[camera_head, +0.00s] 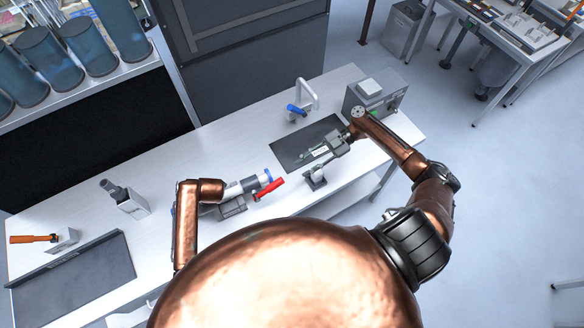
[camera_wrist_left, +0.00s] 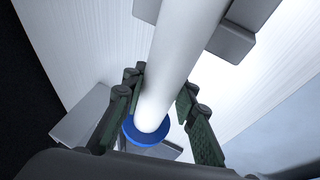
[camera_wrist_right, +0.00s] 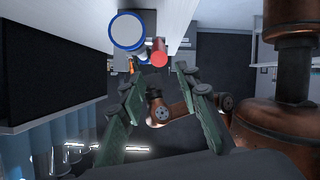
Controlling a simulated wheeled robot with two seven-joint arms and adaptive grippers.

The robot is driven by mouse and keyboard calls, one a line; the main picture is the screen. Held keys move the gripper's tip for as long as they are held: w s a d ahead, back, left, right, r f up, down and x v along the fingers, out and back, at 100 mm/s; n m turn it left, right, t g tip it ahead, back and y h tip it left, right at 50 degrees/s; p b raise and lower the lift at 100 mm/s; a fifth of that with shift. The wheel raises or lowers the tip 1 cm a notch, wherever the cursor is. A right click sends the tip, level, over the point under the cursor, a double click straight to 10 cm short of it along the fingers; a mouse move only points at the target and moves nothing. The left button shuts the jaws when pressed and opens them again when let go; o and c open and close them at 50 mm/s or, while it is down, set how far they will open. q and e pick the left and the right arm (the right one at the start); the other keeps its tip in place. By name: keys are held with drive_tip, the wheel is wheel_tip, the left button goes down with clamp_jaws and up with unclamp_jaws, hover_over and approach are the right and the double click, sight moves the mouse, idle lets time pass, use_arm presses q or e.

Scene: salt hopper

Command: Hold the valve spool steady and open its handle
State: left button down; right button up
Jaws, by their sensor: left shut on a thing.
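The valve spool is a white pipe with a blue rim (camera_head: 266,177), lying over a grey support (camera_head: 233,208) near the bench's front. Its red handle (camera_head: 270,188) lies beside it, roughly along the pipe. In the left wrist view, the white pipe (camera_wrist_left: 182,65) and a blue ring (camera_wrist_left: 147,134) lie between the fingers of my left gripper (camera_wrist_left: 163,85), which is shut on the spool. My right gripper (camera_head: 309,156) is open and empty, right of the spool above a dark mat. The right wrist view shows the spool's round end (camera_wrist_right: 128,31) and the handle's red tip (camera_wrist_right: 159,53) beyond the open fingers.
A small grey stand (camera_head: 316,180) is close to my right gripper. Behind are a tap with a blue lever (camera_head: 296,108) and a grey box (camera_head: 388,101). An upright tool in a holder (camera_head: 130,205), an orange handle (camera_head: 34,239) and a dark tray (camera_head: 75,272) occupy the left.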

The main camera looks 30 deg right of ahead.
drive_tip(key=a+r+g+h, duration=0.1)
drive_tip(key=a, duration=0.1)
drive_tip(key=a+r+g+h, duration=0.1)
drive_tip(key=a+r+h, duration=0.1)
drive_tip(key=a+r+g+h, duration=0.1)
drive_tip(key=a, duration=0.2)
drive_tip(key=shift+s+a+r+h, duration=0.1)
drive_tip(key=shift+s+r+h, duration=0.1)
drive_tip(key=shift+s+h, duration=0.1)
clamp_jaws()
drive_tip(key=w+a+r+m+t+h, duration=0.1)
drive_tip(key=a+r+m+t+h, duration=0.1)
drive_tip(key=a+r+m+h, duration=0.45)
drive_tip(key=n+y, duration=0.2)
drive_tip(key=n, duration=0.1)
hover_over(271, 186)
drive_tip(key=shift+h, duration=0.25)
drive_tip(key=f, duration=0.7)
drive_tip(key=shift+a+f, duration=0.2)
drive_tip(key=shift+f, duration=0.15)
drive_tip(key=shift+s+d+f, duration=0.1)
drive_tip(key=shift+d+f, duration=0.15)
drive_tip(key=shift+f, duration=0.35)
drive_tip(key=shift+d+f, duration=0.25)
drive_tip(key=shift+f, duration=0.35)
drive_tip(key=shift+d+f, duration=0.4)
drive_tip(key=shift+f, duration=0.3)
